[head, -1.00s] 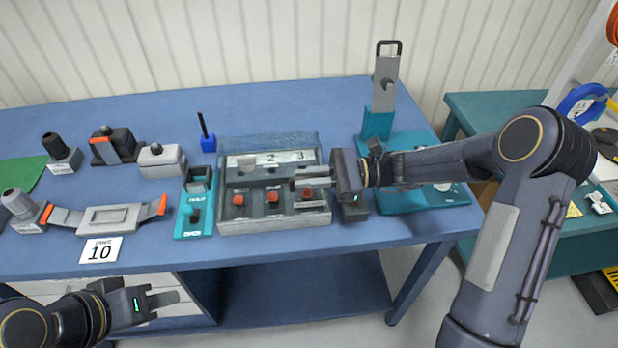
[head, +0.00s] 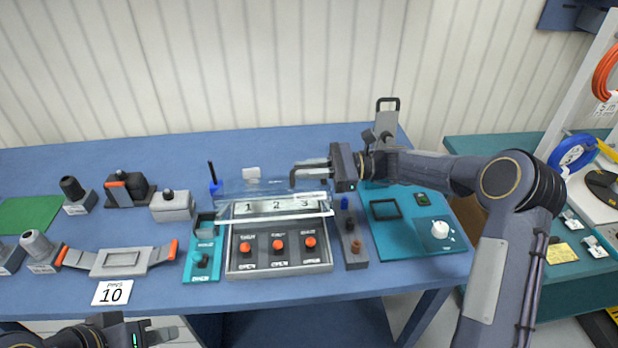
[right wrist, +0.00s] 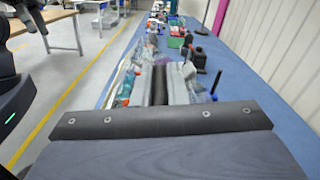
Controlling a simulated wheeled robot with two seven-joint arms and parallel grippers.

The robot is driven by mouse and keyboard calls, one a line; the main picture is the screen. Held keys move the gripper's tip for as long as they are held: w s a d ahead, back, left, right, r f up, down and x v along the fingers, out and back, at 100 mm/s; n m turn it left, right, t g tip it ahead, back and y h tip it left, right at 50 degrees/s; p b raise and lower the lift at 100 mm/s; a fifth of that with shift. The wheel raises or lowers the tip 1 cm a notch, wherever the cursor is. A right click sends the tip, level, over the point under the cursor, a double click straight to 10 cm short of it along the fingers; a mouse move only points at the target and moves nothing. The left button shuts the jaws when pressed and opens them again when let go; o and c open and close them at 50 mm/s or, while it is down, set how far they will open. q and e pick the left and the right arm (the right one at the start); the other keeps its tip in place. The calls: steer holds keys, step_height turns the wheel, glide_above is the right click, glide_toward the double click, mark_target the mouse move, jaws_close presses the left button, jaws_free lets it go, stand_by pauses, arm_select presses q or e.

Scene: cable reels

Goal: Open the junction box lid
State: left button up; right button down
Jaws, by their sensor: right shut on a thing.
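The junction box (head: 278,262) is a grey box with three red knobs and a plate numbered 1, 2, 3, on the blue table. Its clear lid (head: 262,189) is raised off the knobs and tilted up at the back of the box. My right gripper (head: 308,171) is above the back of the box, shut on the lid's dark handle (head: 293,180). In the right wrist view the dark handle (right wrist: 160,85) lies between the two grey fingers. My left gripper (head: 165,336) is low at the bottom left, partly cut off, away from the box; its opening is unclear.
A teal holder (head: 202,262) stands close left of the box, and a dark grey strip (head: 353,245) close right. A teal panel with a white knob (head: 436,231) lies further right.

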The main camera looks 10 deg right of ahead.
steer(key=shift+w, duration=0.3)
steer(key=c, duration=1.5)
jaws_free()
steer(key=shift+o, duration=0.2)
steer(key=shift+d, duration=0.55)
steer(key=d+b, duration=0.2)
steer(key=d, duration=0.4)
steer(key=shift+d, duration=0.4)
